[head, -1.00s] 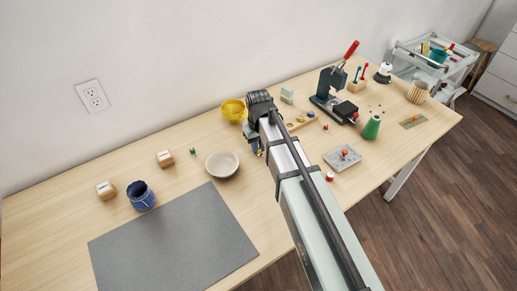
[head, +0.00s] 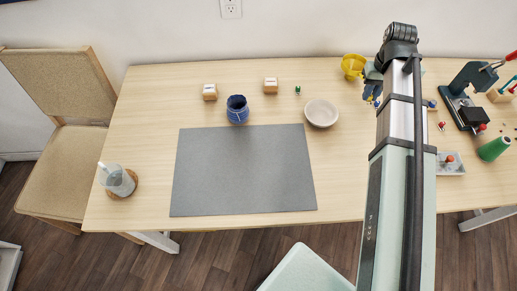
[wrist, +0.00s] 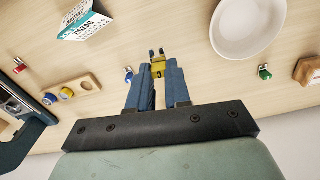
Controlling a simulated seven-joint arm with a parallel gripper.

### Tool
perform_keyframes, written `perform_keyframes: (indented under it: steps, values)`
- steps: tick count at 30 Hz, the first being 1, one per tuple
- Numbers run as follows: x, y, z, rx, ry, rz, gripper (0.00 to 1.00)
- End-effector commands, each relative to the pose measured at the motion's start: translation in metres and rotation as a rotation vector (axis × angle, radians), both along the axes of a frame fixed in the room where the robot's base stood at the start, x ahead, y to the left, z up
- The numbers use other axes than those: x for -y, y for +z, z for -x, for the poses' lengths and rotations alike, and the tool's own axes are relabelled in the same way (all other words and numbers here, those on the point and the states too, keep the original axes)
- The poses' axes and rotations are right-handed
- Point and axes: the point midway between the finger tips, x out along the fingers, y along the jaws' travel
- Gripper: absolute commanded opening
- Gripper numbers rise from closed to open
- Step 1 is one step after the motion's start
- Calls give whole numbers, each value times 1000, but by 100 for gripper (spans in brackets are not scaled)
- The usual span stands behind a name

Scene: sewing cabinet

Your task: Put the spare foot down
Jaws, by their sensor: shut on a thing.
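My gripper (wrist: 158,84) has blue fingers, shut on the spare foot (wrist: 158,68), a small yellow piece with dark prongs, in the wrist view. The foot points away from the fingers, over bare wooden tabletop; I cannot tell whether it touches the table. In the head view my gripper (head: 372,96) is over the back right part of the table (head: 145,120), between the pale bowl (head: 321,114) and the press, in front of the yellow bowl (head: 352,66). The foot shows there only as a tiny yellow spot.
The grey mat (head: 245,172) is bare. In the wrist view, the pale bowl (wrist: 248,30), a green piece (wrist: 264,72), a small blue piece (wrist: 129,75), a wooden holder (wrist: 84,86) and a white-teal box (wrist: 84,22) surround my gripper. A black press (head: 470,92) stands right.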

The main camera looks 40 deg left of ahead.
Motion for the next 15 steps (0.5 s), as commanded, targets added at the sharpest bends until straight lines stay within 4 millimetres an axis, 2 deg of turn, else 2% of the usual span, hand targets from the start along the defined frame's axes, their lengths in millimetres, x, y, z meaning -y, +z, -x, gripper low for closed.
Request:
perform_keyframes:
  steps: [7,15]
  values:
    - [-48,1,28,1,84,-1,0]
    - [-115,3,83,4,215,-3,0]
